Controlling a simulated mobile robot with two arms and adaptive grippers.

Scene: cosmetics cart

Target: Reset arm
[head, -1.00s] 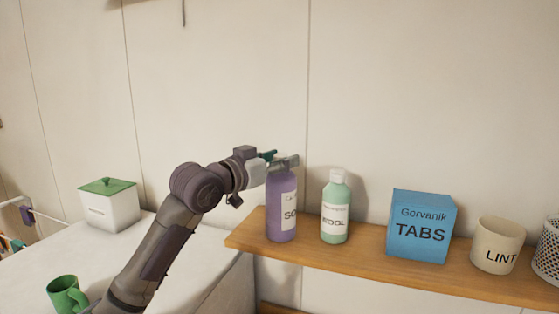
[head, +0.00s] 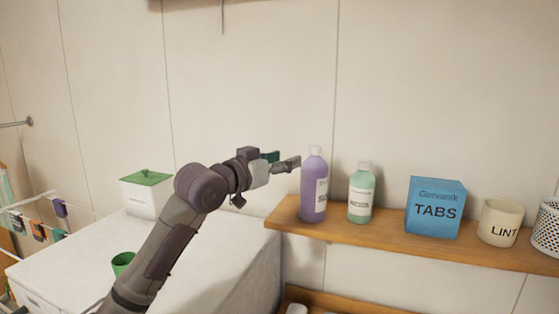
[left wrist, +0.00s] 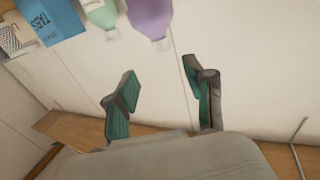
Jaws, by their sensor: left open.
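My left gripper (head: 282,162) is open and empty, level with the upper part of a purple bottle (head: 314,190) and just left of it in the head view. The left wrist view shows its two green-padded fingers (left wrist: 160,76) spread apart with nothing between them. The purple bottle stands upright with its white cap clear at the left end of a wooden shelf (head: 385,237). In the left wrist view the purple bottle (left wrist: 150,16) appears upside down beyond the fingers. My right gripper is not in view.
A green bottle (head: 361,196), a blue TABS box (head: 435,207), a LINT cup (head: 500,222) and a white perforated holder (head: 547,228) stand rightward along the shelf. A green-lidded white box (head: 146,195) and a green mug (head: 122,262) are on the white surface at left.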

